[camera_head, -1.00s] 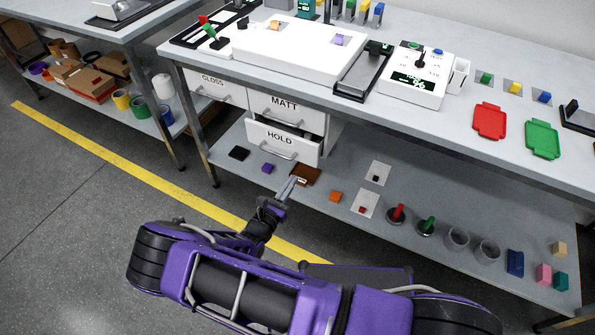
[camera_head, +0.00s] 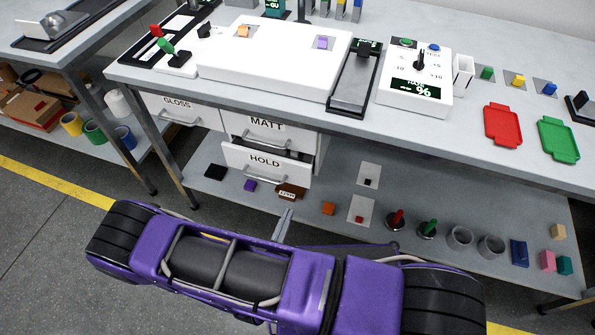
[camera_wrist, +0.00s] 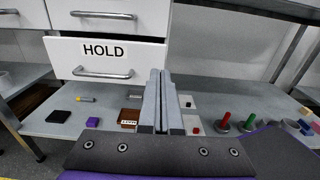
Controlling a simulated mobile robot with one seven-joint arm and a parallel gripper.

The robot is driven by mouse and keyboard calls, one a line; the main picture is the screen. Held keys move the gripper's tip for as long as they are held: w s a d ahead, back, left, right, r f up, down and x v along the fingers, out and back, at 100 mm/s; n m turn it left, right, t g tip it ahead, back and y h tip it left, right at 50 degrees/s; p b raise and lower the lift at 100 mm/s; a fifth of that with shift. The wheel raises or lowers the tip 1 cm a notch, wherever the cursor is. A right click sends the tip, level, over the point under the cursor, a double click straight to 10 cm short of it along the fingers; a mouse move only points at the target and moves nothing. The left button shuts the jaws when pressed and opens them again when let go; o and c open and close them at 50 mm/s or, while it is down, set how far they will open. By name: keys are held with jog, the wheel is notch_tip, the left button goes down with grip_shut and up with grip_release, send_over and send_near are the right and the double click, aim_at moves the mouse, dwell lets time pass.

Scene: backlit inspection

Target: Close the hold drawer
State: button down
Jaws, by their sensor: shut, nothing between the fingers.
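The hold drawer (camera_head: 262,163) is the lowest white drawer under the bench, labelled HOLD, with a grey bar handle. It stands partly pulled out, with a dark gap above its front. It also shows in the wrist view (camera_wrist: 140,58), at upper left. The matt drawer (camera_head: 250,127) above it looks closed. My gripper (camera_head: 287,213) is shut and empty, in front of the drawer, below it in the picture. In the wrist view its fingers (camera_wrist: 163,75) are together, near the right edge of the drawer front, and appear apart from it.
A lower shelf (camera_head: 330,185) runs below the drawer. On it are a black item (camera_head: 215,171), a purple block (camera_head: 250,185), a brown labelled box (camera_head: 290,191) and an orange block (camera_head: 328,208). Table legs (camera_head: 176,165) stand left of the drawers.

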aim_at(306, 167)
jog(key=x, duration=1.3)
jog(key=shift+w+d+b, duration=0.25)
jog(key=shift+w+b, duration=0.1)
jog(key=x, duration=0.4)
jog(key=shift+w+d, duration=0.15)
jog(key=shift+w, duration=0.15)
jog(key=shift+r, duration=0.15)
jog(key=shift+w, duration=0.1)
